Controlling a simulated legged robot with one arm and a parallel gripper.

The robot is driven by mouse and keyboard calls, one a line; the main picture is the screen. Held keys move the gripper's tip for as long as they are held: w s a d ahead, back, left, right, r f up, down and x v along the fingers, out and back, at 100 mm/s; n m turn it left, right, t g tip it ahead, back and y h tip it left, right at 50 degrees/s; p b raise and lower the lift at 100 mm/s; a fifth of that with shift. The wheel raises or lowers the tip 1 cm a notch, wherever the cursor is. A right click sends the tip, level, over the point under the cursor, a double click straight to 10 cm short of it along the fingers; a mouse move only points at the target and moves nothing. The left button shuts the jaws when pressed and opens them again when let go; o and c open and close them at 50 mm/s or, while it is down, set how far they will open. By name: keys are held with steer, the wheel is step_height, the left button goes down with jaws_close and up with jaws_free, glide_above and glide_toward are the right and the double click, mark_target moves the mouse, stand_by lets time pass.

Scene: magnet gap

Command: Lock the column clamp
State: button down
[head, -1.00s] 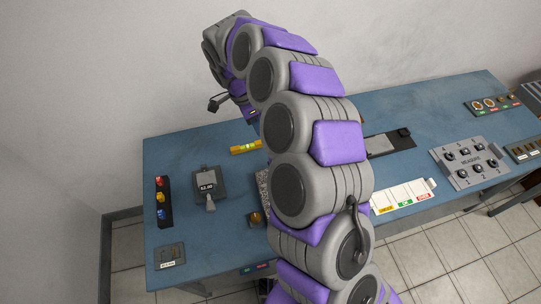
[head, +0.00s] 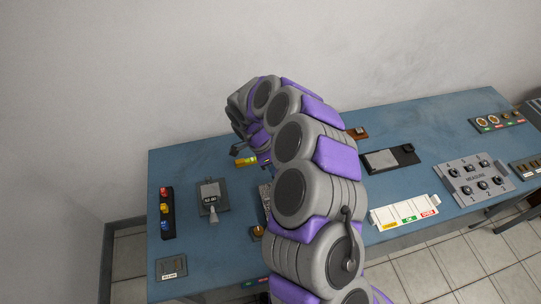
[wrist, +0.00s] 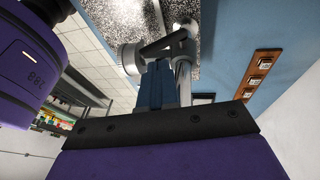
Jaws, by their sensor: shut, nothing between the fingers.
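In the wrist view my gripper (wrist: 163,72) is shut and empty, its dark blue fingers pointing up the picture. Just past the fingertips is the column clamp (wrist: 168,44), a grey fitting with a short arm and a pale round knob (wrist: 129,58) to its left. The shiny metal column (wrist: 184,78) runs just to the right of the fingers. The fingertips look close to the clamp; I cannot tell whether they touch. In the head view my arm hides the column, the clamp and the gripper.
A speckled granite plate (wrist: 225,25) lies beyond the clamp on the blue bench (head: 440,135).

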steer(key=shift+s+d+f, duration=0.15)
steer(key=shift+s+f, duration=0.4)
steer(key=shift+f, duration=0.25)
steer(key=s+t+b, duration=0.1)
steer(key=b, duration=0.4)
steer(key=f+t+b, duration=0.1)
steer(key=t+b, duration=0.1)
steer(key=b, duration=0.4)
steer(key=shift+s+f+y, duration=0.1)
steer(key=shift+s+y, duration=0.25)
steer(key=shift+y, duration=0.05)
steer(key=shift+w, duration=0.15)
